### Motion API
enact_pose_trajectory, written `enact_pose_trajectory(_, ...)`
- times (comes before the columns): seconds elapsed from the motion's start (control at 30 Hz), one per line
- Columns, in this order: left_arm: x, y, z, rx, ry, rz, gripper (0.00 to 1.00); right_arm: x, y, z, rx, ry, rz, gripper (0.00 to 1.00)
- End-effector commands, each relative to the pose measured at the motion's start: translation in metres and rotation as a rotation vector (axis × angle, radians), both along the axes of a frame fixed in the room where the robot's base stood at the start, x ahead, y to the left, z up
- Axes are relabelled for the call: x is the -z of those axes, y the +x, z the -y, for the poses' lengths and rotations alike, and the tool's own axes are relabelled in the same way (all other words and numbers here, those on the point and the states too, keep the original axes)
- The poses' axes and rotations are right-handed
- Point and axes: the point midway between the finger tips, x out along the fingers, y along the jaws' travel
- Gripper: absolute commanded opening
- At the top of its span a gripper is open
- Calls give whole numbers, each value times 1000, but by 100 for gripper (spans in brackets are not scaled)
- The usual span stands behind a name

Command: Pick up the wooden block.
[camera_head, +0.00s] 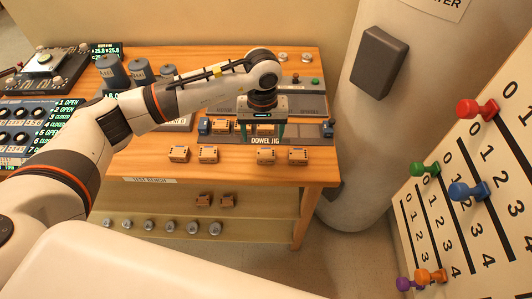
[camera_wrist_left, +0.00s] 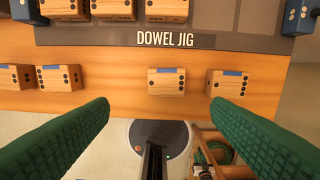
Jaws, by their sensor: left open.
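Several alike wooden blocks with black dots and a blue patch lie on the bench. Along the front edge there are two on the left, the outer (camera_head: 179,154) and inner (camera_head: 208,154), and two on the right, the inner (camera_head: 267,156) and outer (camera_head: 298,157). My left gripper (camera_head: 264,134) is open and empty, fingers down over the dowel jig strip. In the left wrist view its green fingers (camera_wrist_left: 160,104) are spread. The inner right block (camera_wrist_left: 166,81) shows between the fingertips, and the outer right block (camera_wrist_left: 228,83) by the right one; neither is gripped.
More wooden blocks (camera_wrist_left: 139,9) stand on the dark dowel jig (camera_wrist_left: 235,38), with blue blocks (camera_head: 328,130) at its ends. Grey canisters (camera_head: 110,72) stand at the back left. A white column (camera_head: 365,130) rises right of the bench. The lower shelf (camera_head: 265,226) holds small parts.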

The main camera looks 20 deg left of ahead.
Motion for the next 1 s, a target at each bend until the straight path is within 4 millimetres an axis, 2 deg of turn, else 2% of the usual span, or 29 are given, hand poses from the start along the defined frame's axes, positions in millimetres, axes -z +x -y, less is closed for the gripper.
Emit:
enact_pose_trajectory(0.03,7,-1,1,0,-2,-6,73,-7,0,0,0,0,0,40)
enact_pose_trajectory(0.2,32,-1,1,-1,-3,-4,73,-14,0,0,0,0,0,40)
enact_pose_trajectory(0.43,49,1,4,-1,-6,-4,73,-24,0,0,0,0,0,40)
enact_pose_trajectory(0.57,68,5,8,-3,-5,-7,73,-37,0,0,0,-1,0,40)
enact_pose_trajectory(0.7,86,5,7,-2,-6,-2,73,-39,0,0,0,-1,0,40)
enact_pose_trajectory(1.0,92,6,7,0,-5,0,71,-39,1,0,0,-1,0,40)
